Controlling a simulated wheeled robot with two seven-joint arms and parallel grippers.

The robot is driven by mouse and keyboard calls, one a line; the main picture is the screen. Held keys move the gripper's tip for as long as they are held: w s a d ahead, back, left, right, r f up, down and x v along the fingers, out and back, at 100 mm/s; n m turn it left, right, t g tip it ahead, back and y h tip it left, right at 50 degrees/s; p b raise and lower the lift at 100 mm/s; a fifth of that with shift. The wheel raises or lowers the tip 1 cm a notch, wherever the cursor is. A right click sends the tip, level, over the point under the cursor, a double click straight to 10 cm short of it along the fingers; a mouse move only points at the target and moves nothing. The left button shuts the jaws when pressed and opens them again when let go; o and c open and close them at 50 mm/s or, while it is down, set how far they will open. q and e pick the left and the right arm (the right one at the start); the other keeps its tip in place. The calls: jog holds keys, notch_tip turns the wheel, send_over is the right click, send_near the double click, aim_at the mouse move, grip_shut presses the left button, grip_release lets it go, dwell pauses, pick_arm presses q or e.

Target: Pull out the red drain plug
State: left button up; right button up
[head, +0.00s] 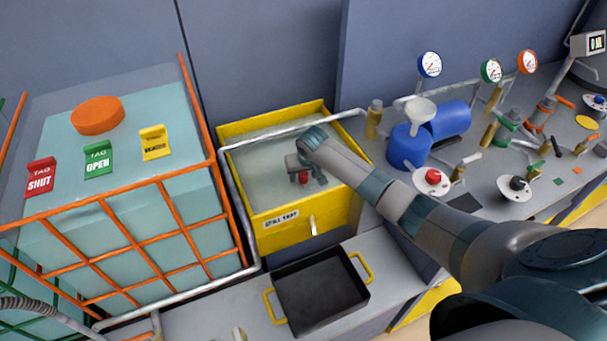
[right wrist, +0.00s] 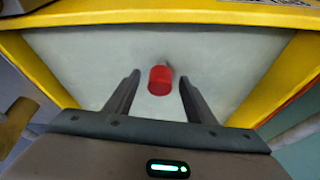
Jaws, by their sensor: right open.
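The red drain plug (right wrist: 160,78) stands in the floor of the yellow spill tray, and a small part of it shows in the head view (head: 304,178) below my gripper. My right gripper (right wrist: 158,88) is open, with one finger on each side of the plug; I see a gap between the plug and each finger. In the head view my right gripper (head: 305,174) reaches down inside the spill tray (head: 268,222). My arm hides part of the tray there. My left gripper is not in view.
A black pan (head: 320,290) with yellow handles sits on the lower shelf in front of the spill tray. A caged tank (head: 120,225) stands at left. Blue containers (head: 408,148) and valves stand on the bench at right. A grey pipe runs along the tray's rim.

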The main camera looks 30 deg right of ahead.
jog(key=shift+f, duration=0.2)
jog(key=shift+c, duration=0.4)
jog(key=c, duration=1)
jog(key=o, duration=0.4)
jog(key=shift+c, duration=1.3)
jog(key=shift+w+r+p, duration=0.15)
jog(key=shift+r+p, duration=0.05)
jog(key=shift+p, duration=0.1)
jog(key=shift+r, duration=0.1)
